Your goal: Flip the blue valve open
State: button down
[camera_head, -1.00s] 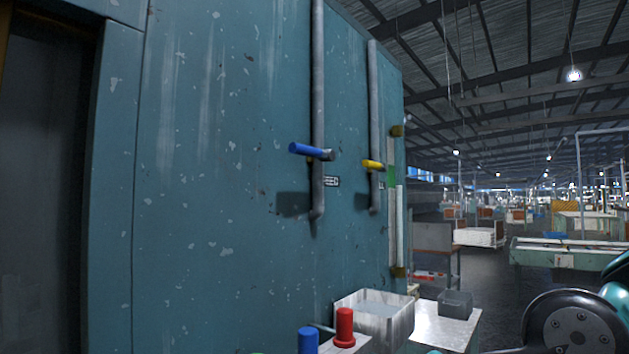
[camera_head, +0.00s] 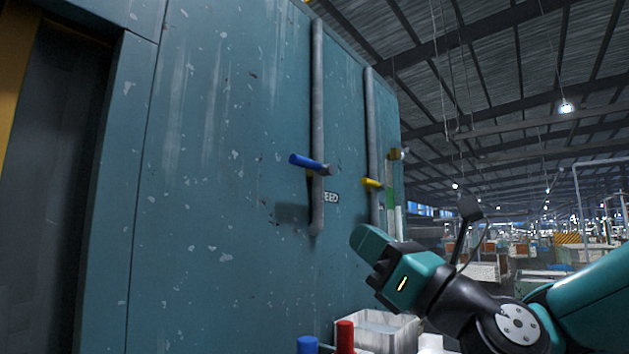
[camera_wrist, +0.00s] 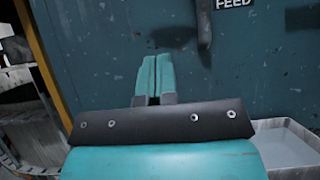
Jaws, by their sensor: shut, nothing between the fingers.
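The blue valve handle (camera_head: 306,163) sits on the left grey pipe (camera_head: 318,100) on the teal wall and sticks out sideways to the left, across the pipe. My gripper (camera_head: 362,236) is below and to the right of it in the head view, apart from it. In the wrist view my gripper (camera_wrist: 156,62) has its teal fingers together with nothing between them. The pipe's lower end (camera_wrist: 204,30) and a FEED label (camera_wrist: 234,4) show at the top of the wrist view. The blue handle itself is outside the wrist view.
A yellow valve handle (camera_head: 372,183) sits on a second pipe (camera_head: 371,110) to the right. Below are a blue knob (camera_head: 307,345), a red knob (camera_head: 345,337) and a grey tub (camera_head: 378,328). A doorway (camera_head: 60,190) is at the left. The wall left of the pipes is clear.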

aim_at(309, 166)
jog(key=s+d+r+p+x, duration=0.1)
jog(key=r+p+x, duration=0.1)
jog(key=p+x, duration=0.8)
jog(key=x, duration=0.3)
jog(key=shift+d, duration=0.15)
jog(key=shift+r+p, duration=0.2)
jog(key=shift+p, duration=0.2)
